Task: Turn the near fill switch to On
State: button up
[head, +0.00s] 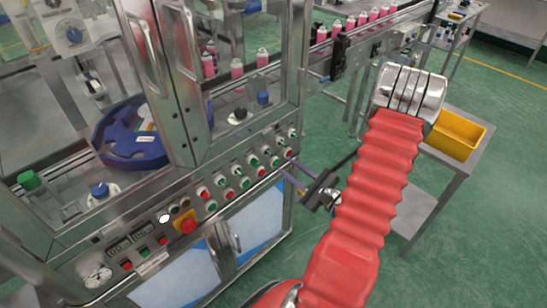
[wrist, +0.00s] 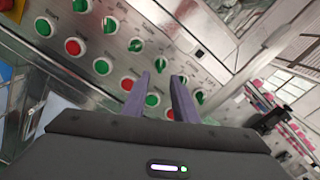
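The control panel (head: 190,218) on the front of the machine carries two slanting rows of round green and red controls. The upper row has green knobs (wrist: 135,45) that look like turn switches. Labels are too small to read, so I cannot tell which one is the near fill switch or how it is set. My gripper (head: 287,166) is at the right end of the panel, its two purple fingers pointing at it. In the wrist view my gripper (wrist: 161,77) is open and empty, with a gap between the fingertips. I cannot tell whether the fingertips touch the panel.
A red emergency button (head: 187,226) on a yellow plate sits left of the rows. A metal-framed door (head: 185,90) stands above the panel. Pink cans (head: 237,69) line the conveyor behind. A yellow bin (head: 455,137) rests on a side table at right.

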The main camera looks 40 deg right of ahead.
aim_at(272, 155)
jog(key=shift+w+a, duration=0.1)
jog(key=shift+w, duration=3.7)
jog(key=shift+c, duration=0.6)
grip_shut()
jog(key=shift+a, duration=0.1)
